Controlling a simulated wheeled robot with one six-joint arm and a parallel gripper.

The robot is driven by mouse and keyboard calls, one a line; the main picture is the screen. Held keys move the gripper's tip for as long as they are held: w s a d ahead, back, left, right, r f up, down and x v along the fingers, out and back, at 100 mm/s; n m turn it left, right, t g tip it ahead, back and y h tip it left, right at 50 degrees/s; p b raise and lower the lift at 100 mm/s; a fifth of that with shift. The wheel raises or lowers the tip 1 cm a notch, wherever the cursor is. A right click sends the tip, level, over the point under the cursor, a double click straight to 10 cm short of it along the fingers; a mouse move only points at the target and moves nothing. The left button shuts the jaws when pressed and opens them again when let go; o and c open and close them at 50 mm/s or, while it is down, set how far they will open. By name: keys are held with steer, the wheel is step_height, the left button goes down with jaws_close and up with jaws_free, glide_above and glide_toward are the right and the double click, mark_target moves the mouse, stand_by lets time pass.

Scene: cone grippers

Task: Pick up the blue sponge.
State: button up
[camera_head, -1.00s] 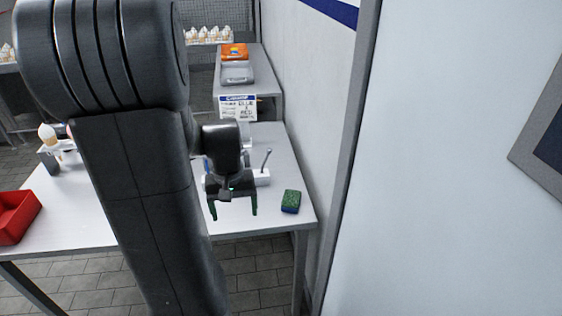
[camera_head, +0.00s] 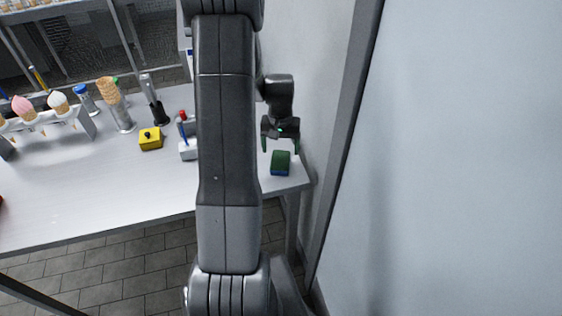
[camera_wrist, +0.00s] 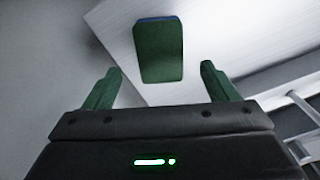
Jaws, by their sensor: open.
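The sponge (camera_head: 280,163) lies near the right front corner of the white table. Its top is dark green and its lower layer is blue. My gripper (camera_head: 281,149) is open and empty, with green fingers pointing down just over and behind the sponge in the head view. In the wrist view the sponge (camera_wrist: 159,52) shows its green face with a thin blue edge, ahead of the gap between the open fingertips of my gripper (camera_wrist: 160,78). The fingers do not touch it in that view.
The table (camera_head: 95,205) has clear room at its front middle. A yellow block (camera_head: 150,139) with a black knob, a white stand (camera_head: 187,151) and an ice cream cone holder (camera_head: 85,122) stand to the left. A wall (camera_head: 325,75) rises close on the right.

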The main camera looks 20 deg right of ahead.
mark_target(280, 159)
steer(key=shift+s+f+p, duration=0.1)
steer(key=shift+f+p, duration=0.65)
steer(key=shift+f, duration=2.25)
steer(key=c, duration=1)
steer(key=shift+c, duration=0.6)
steer(key=shift+r, duration=0.1)
step_height(280, 159, up, 10)
steer(key=shift+f+b, duration=0.1)
steer(key=shift+b, duration=0.65)
